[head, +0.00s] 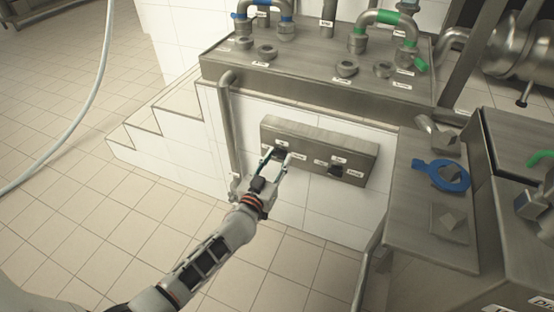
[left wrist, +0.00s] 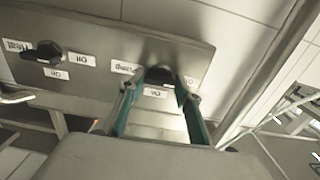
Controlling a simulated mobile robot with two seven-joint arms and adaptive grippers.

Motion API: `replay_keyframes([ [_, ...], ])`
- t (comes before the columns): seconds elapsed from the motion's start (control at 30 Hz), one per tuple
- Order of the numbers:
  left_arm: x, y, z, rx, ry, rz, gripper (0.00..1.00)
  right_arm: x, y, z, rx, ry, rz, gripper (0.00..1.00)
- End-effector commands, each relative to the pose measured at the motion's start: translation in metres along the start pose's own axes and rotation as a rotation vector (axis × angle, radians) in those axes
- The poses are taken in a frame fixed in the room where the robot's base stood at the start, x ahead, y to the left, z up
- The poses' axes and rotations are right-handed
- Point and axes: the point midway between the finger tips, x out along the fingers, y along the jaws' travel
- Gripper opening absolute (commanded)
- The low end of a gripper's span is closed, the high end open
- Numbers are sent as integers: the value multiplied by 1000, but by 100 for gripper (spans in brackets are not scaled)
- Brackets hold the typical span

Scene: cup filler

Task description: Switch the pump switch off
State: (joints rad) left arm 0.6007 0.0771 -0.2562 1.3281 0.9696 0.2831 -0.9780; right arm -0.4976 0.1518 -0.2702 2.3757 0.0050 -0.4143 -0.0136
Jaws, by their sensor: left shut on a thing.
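The pump switch is a small black knob on the left part of a grey metal panel (head: 318,148) on the white tiled wall. In the left wrist view the black pump switch (left wrist: 160,75) sits beside an upside-down "Pump" label (left wrist: 125,68), with an "On" label (left wrist: 155,93) under it. My left gripper (head: 274,158) is at this switch, its two green-sided fingers (left wrist: 158,100) shut on the knob from both sides. The fingers hide part of the knob, so I cannot tell which way it points. My right gripper is not in view.
A second black knob (head: 335,170), labelled Heat in the left wrist view (left wrist: 42,53), is on the same panel. A vertical pipe (head: 228,130) stands left of the panel. A metal cabinet with a blue ring handle (head: 449,175) stands to the right. Tiled floor (head: 150,200) is free on the left.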

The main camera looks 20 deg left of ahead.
Motion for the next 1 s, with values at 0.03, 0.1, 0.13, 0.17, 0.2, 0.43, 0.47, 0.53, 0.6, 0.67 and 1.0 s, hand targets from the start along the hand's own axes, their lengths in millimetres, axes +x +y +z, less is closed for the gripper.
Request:
replay_keyframes([
  [0.03, 0, 0, 0, -4, 1, -1, 12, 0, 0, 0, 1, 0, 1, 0],
  [0.1, 0, 0, 0, -4, 1, -1, 43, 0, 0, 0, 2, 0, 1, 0],
  [0.13, 0, 0, 0, -4, 1, -1, 50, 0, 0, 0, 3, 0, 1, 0],
  [0.17, 0, 0, 0, -3, 1, 0, 50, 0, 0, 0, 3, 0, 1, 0],
  [0.2, 0, 0, 0, -3, 1, 0, 50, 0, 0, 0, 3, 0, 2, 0],
  [0.43, 0, 0, 0, -2, 0, 0, 50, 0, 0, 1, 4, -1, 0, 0],
  [0.47, 0, 0, 0, -2, 0, 0, 50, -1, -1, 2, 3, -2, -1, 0],
  [0.53, -3, 0, 0, -2, -1, 0, 50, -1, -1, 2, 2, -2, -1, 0],
  [0.6, -8, 1, 1, -3, -1, 0, 50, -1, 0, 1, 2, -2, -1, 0],
  [0.67, -16, 1, 1, -4, -1, 0, 50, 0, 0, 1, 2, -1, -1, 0],
  [1.0, -81, 0, 1, -3, -2, -1, 50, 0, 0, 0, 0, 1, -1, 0],
])
